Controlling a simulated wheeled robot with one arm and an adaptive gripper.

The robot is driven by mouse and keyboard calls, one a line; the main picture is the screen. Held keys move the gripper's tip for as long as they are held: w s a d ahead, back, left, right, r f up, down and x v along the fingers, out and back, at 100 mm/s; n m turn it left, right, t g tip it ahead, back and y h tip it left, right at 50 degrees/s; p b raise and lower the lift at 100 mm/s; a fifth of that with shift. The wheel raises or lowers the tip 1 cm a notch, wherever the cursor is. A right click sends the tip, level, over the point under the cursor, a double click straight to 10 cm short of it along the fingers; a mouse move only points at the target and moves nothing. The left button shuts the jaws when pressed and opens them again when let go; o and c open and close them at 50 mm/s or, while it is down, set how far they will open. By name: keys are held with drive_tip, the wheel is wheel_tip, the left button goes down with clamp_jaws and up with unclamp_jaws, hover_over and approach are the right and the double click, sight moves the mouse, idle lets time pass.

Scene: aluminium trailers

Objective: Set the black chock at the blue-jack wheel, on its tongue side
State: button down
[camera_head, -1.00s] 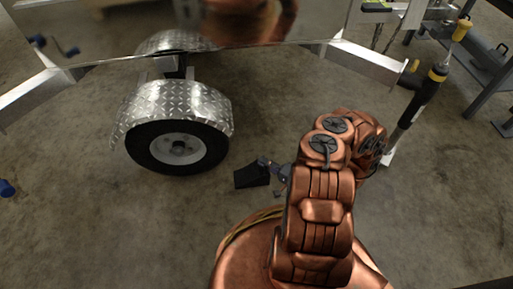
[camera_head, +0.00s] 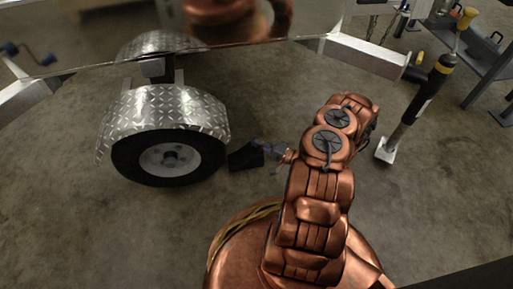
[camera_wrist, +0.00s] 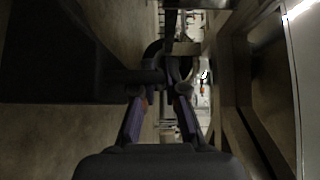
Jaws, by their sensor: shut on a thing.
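The black chock (camera_head: 246,157) is a dark wedge just right of the trailer wheel (camera_head: 170,158), low near the floor. Its left end appears at the tyre's right edge; I cannot tell whether they touch or whether the chock rests on the floor. My gripper (camera_head: 269,149) is shut on the chock from its right side. In the wrist view the chock (camera_wrist: 50,60) is a large dark shape at left, with a dark bar running from it between the fingers of my gripper (camera_wrist: 165,78). A blue crank handle (camera_head: 42,58) shows at upper left.
A diamond-plate fender (camera_head: 165,105) covers the wheel's top. The trailer's shiny side panel (camera_head: 100,40) overhangs behind. A black-and-yellow jack (camera_head: 428,95) stands on a pale foot at right. Bare concrete lies in front of the wheel.

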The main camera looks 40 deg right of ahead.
drive_tip(key=shift+f+b, duration=1.15)
drive_tip(key=shift+f, duration=0.65)
drive_tip(key=c, duration=1.2)
unclamp_jaws()
drive_tip(key=shift+a, duration=0.1)
drive_tip(key=shift+s+r, duration=0.1)
drive_tip(key=shift+s, duration=0.1)
drive_tip(key=p+v, duration=0.5)
drive_tip(key=v, duration=0.6)
drive_tip(key=shift+s+d, duration=0.3)
